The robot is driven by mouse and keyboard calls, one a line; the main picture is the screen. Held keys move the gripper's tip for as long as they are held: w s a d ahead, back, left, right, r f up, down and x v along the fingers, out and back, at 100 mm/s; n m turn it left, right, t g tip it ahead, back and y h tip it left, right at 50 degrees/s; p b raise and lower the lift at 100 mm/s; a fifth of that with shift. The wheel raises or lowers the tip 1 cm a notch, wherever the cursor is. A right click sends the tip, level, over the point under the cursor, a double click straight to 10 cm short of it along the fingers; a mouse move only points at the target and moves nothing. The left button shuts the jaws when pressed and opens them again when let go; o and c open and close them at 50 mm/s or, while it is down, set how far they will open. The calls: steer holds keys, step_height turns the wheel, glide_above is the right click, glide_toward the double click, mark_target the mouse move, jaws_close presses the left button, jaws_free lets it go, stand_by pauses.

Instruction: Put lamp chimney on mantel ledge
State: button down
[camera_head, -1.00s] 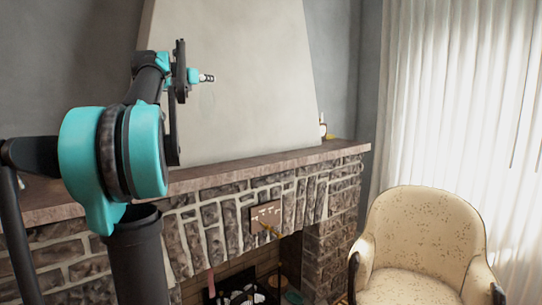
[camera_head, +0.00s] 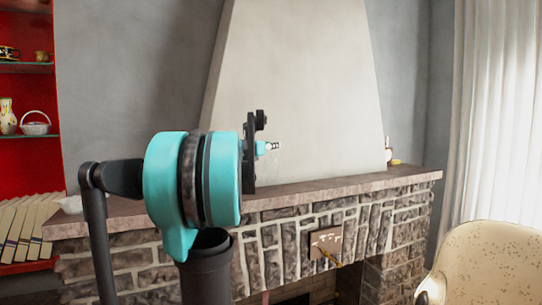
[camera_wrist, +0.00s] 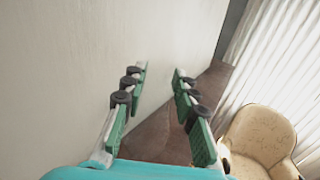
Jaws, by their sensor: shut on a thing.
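The lamp chimney (camera_head: 275,161) is clear glass and shows only as a faint outline just below my gripper (camera_head: 273,146) in the head view. My gripper is shut on it, in front of the pale chimney breast and a little above the mantel ledge (camera_head: 345,187). In the wrist view my gripper's two green-padded fingers (camera_wrist: 160,74) stand apart, with the glass barely visible between them. The brown ledge top (camera_wrist: 158,138) shows between and beyond the fingers. I cannot tell whether the glass touches the ledge.
A small bottle (camera_head: 387,153) and a yellow item (camera_head: 396,162) stand at the ledge's right end. A patterned armchair (camera_head: 478,262) stands at right. The ledge's middle right is clear.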

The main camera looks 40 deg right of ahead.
mark_target(269, 154)
steer(key=shift+f, duration=1.8)
steer(key=c, duration=1.2)
jaws_free()
steer(key=shift+f, duration=0.1)
steer(key=shift+a, duration=0.35)
steer(key=v, duration=1.1)
steer(key=shift+s+a, duration=0.1)
steer(key=shift+s, duration=0.1)
